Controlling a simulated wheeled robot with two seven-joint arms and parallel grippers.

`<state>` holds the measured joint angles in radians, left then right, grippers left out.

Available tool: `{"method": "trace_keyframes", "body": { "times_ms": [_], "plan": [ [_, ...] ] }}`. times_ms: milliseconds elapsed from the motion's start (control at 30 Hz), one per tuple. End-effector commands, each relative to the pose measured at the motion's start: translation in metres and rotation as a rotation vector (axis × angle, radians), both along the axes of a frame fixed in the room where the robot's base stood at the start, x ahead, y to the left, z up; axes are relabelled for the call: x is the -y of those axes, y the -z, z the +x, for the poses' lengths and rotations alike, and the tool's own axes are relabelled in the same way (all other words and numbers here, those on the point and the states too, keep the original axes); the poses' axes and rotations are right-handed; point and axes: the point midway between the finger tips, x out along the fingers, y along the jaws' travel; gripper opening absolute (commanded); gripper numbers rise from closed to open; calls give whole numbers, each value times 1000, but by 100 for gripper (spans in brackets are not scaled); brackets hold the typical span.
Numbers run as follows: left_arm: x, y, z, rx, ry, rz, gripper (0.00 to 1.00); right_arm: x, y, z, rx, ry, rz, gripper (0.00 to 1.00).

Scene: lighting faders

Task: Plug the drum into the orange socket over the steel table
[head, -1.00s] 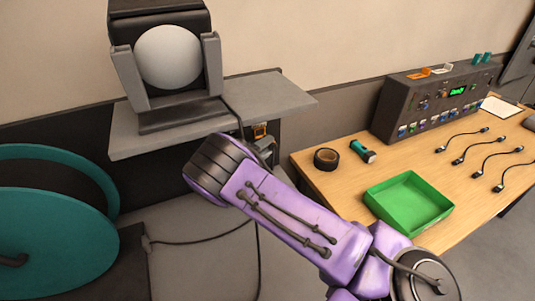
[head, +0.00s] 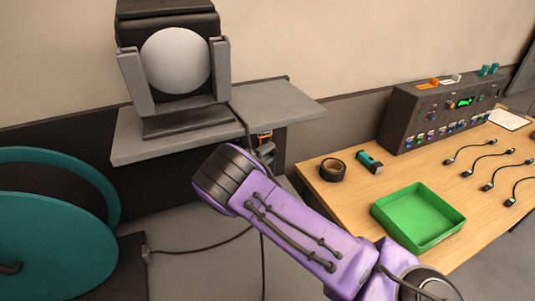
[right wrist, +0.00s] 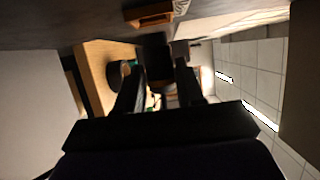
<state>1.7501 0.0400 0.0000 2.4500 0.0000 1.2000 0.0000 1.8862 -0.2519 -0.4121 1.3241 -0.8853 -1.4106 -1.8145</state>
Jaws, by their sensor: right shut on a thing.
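The drum (head: 95,235) is a teal cable reel at the left edge of the head view. Its dark lead (head: 195,250) runs right and passes behind my right arm. The orange socket (head: 264,136) shows by the right part of the grey steel table (head: 280,100); it is also at the top of the right wrist view (right wrist: 150,14). My right gripper (right wrist: 160,64) is shut on a dark plug (right wrist: 156,48), just below the socket in that picture. In the head view my wrist hides most of the fingers and plug. I cannot tell whether plug and socket touch. My left gripper is not in view.
A lamp (head: 175,60) stands on the steel table. A wooden table (head: 345,205) on the right holds a green tray (head: 420,215), black tape (head: 333,169), a teal-ended tool (head: 369,161), several short cables and a fader console (head: 430,115). Another dark cable (head: 262,260) hangs down beside my arm.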

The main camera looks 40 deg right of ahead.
Motion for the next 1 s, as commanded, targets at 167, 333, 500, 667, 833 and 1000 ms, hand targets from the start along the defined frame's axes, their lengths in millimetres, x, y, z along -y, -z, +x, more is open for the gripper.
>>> {"method": "trace_keyframes", "body": {
  "times_ms": [167, 333, 500, 667, 833, 1000],
  "plan": [
    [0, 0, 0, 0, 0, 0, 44, 0, 0, 0, 0, 0, -1, 6],
    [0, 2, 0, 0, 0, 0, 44, 1, 0, 2, 0, 0, -1, 6],
    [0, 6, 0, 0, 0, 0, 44, 2, 0, 5, 0, 0, -1, 6],
    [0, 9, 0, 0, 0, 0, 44, 3, 0, 9, 1, 0, -1, 6],
    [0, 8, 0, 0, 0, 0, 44, 3, -1, 9, 0, 0, -1, 6],
    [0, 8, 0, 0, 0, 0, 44, 3, -1, 9, 0, 0, -1, 6]
  ]
}}
